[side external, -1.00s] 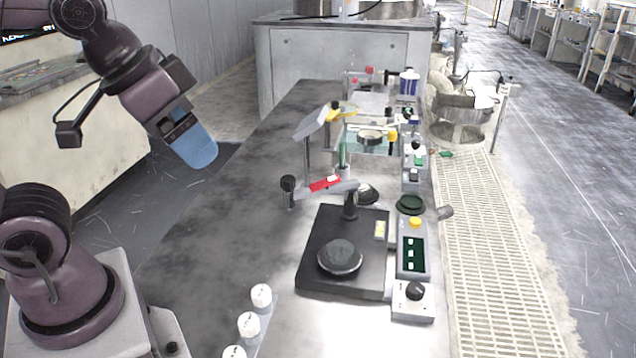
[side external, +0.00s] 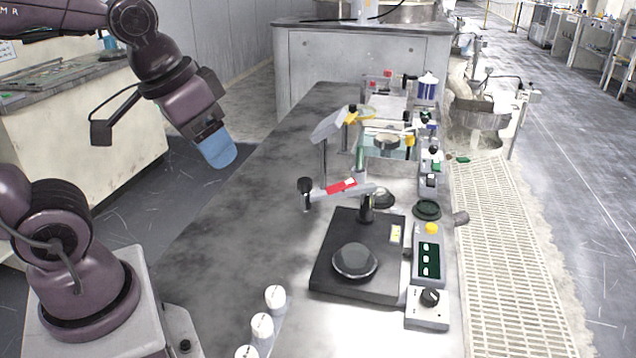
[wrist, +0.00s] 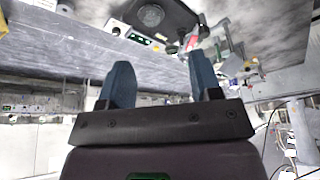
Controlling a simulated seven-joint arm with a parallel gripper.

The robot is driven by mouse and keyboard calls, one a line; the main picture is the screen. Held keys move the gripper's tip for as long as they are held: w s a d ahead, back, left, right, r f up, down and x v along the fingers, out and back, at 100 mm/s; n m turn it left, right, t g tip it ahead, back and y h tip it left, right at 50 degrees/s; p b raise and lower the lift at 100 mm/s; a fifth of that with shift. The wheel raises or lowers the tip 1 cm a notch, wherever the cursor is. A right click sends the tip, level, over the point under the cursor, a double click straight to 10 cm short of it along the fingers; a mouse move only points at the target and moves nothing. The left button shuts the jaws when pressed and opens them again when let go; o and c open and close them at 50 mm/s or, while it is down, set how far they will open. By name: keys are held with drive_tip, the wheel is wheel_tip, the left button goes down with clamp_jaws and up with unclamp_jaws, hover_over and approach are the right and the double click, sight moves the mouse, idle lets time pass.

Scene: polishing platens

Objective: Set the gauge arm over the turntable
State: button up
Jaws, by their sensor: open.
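The turntable (side external: 355,261) is a dark round disc on a black square base (side external: 330,285) on the bench. The gauge arm (side external: 350,190) is a grey bar with a red label, on a short dark post behind the disc. It points left, away from the disc, and ends in a black knob (side external: 306,185). My gripper (side external: 218,148) hangs in the air left of the bench, apart from the gauge arm. In the wrist view its blue fingers (wrist: 162,84) are spread and empty. That view also shows the disc (wrist: 151,15) and the red label (wrist: 192,40).
A grey control box with a yellow button (side external: 428,252) and a dial box (side external: 428,307) stand right of the base. Several white cylinders (side external: 262,325) line the front left. A tilted grey panel on a post (side external: 331,125) stands behind the gauge arm. The bench's left part is bare.

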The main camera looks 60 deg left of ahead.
drive_tip(key=w+a+f+n+g+h, duration=0.4)
drive_tip(key=w+a+f+n, duration=0.3)
drive_tip(key=a+f+n, duration=0.3)
drive_tip(key=n+t+h, duration=0.6)
drive_tip(key=n+h, duration=0.2)
drive_tip(key=n, duration=0.5)
approach(303, 180)
drive_tip(key=x, duration=1)
drive_tip(key=shift+w+d+f, duration=0.1)
drive_tip(key=shift+w, duration=0.1)
drive_tip(key=shift+c, duration=0.2)
clamp_jaws()
